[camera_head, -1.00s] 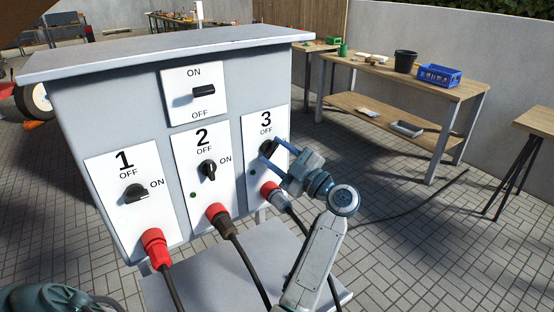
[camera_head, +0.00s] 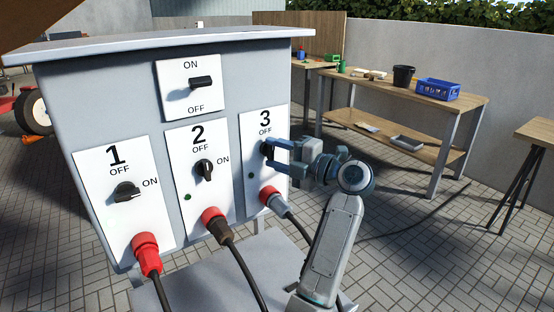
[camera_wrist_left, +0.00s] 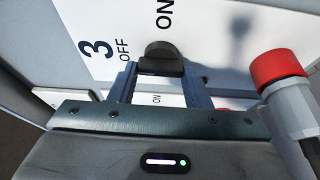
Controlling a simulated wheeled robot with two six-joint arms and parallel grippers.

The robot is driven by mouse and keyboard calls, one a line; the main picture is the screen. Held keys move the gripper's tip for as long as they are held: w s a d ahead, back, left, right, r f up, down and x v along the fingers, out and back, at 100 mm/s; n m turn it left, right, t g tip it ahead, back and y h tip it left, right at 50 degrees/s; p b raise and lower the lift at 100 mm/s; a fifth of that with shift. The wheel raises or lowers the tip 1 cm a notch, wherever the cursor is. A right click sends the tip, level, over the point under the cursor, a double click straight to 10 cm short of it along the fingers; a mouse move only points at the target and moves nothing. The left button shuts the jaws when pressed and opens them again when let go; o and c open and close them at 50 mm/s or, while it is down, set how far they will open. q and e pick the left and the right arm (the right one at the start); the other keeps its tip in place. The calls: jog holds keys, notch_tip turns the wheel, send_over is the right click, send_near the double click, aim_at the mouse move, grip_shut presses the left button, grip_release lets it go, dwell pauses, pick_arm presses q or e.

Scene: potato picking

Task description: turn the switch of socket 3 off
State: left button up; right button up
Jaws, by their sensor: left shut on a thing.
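The panel for socket 3 (camera_head: 279,130) is the right one on the grey cabinet's front. Its black rotary switch (camera_head: 266,149) sits below the "OFF" label and is partly covered by my left gripper (camera_head: 272,157). In the left wrist view the switch (camera_wrist_left: 165,54) is between my two fingers, which are shut on it. The exact angle of its handle is hard to tell. A red and grey plug (camera_head: 271,198) is in socket 3 below, and it also shows at the right of the left wrist view (camera_wrist_left: 279,68). My right gripper is not in view.
Switches 1 (camera_head: 127,192) and 2 (camera_head: 204,170), each with a plugged cable below, are to the left. A main switch (camera_head: 201,83) is above. A workbench (camera_head: 447,88) with a blue crate (camera_head: 437,88) stands behind on open paving.

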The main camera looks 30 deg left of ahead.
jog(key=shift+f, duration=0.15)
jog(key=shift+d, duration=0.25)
pick_arm(q)
jog(key=o, duration=1)
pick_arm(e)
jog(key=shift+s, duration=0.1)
